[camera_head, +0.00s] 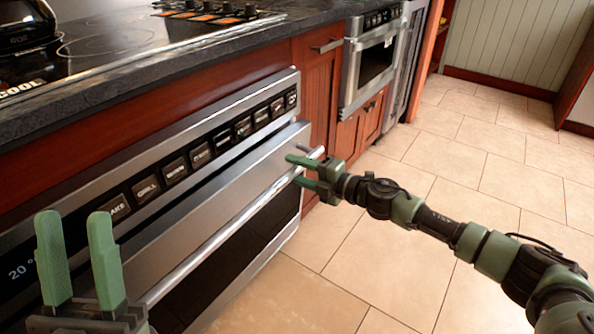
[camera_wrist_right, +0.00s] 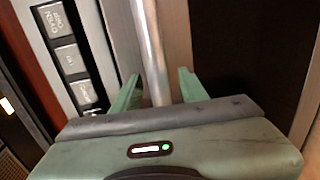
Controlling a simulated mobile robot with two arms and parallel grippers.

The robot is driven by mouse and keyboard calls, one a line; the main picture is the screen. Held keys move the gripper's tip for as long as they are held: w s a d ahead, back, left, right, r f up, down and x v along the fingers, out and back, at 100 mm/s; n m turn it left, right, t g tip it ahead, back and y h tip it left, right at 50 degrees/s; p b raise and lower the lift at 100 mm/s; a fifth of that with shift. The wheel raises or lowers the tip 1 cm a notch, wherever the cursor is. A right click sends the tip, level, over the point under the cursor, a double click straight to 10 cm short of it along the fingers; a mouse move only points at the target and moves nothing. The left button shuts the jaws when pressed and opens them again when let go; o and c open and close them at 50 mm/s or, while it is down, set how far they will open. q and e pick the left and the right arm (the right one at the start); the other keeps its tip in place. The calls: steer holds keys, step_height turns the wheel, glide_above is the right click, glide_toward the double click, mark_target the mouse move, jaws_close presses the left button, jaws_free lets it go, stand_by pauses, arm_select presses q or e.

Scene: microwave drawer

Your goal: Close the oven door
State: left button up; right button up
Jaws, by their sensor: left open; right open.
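The oven door (camera_head: 272,215) is a steel panel with a dark window and a long bar handle (camera_head: 235,208) along its upper part. It stands nearly upright below the control panel; I cannot tell whether a narrow gap remains. My right gripper (camera_head: 302,172) is open at the handle's far right end, one finger on each side of the bar. The right wrist view shows the handle (camera_wrist_right: 151,45) running between the open fingers (camera_wrist_right: 159,92), without clear contact. My left gripper (camera_head: 73,214) is open and empty, pointing up at the lower left, in front of the oven's left part.
The control panel (camera_head: 160,176) with labelled buttons is above the door. A dark countertop (camera_head: 255,35) with a cooktop and a kettle (camera_head: 27,25) runs above it. Wooden cabinets and a second steel appliance (camera_head: 371,62) stand further back. The tiled floor (camera_head: 400,270) at right is clear.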

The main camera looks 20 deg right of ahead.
steer(key=shift+c, duration=0.3)
jaws_close()
stand_by(1.1)
